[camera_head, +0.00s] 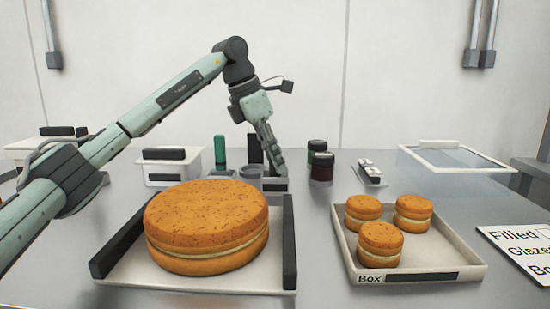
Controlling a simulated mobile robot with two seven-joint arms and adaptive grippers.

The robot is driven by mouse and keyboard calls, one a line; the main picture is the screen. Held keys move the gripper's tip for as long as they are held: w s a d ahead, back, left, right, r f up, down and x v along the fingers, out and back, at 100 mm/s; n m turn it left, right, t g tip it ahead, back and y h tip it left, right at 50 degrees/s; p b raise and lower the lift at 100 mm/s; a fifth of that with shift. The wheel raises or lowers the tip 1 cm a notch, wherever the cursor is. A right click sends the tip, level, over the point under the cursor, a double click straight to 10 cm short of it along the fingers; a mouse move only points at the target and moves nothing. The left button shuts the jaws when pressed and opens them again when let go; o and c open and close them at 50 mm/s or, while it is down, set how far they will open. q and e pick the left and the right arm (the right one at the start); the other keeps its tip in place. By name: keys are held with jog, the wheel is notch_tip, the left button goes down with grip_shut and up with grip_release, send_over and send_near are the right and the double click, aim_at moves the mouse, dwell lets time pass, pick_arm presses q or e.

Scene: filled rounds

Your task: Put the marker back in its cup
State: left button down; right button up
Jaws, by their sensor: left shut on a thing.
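My left gripper (277,163) reaches in from the left and points down at the back middle of the table. It is shut at a low grey holder (275,185). The marker in its fingers is too small and hidden to make out clearly. A small round grey cup (250,173) stands just left of the fingers. A dark upright block (255,148) stands behind, partly covered by the gripper. I cannot tell whether the marker is inside a cup. My right gripper is not in view.
A big filled round cake (207,225) sits on a white tray (130,275) in front. A box tray (465,268) with three small filled rounds is at the right. A green upright thing (220,149), a white tub (172,170) and dark jars (321,167) flank the gripper.

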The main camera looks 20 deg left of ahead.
pick_arm(q)
jog(key=shift+r, duration=0.1)
jog(key=c, duration=1.4)
grip_release()
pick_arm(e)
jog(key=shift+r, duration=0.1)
pick_arm(q)
jog(key=shift+o, duration=0.2)
jog(key=shift+r, duration=0.15)
jog(key=v, duration=1.1)
jog(key=shift+a+r, duration=0.15)
jog(key=shift+r, duration=0.15)
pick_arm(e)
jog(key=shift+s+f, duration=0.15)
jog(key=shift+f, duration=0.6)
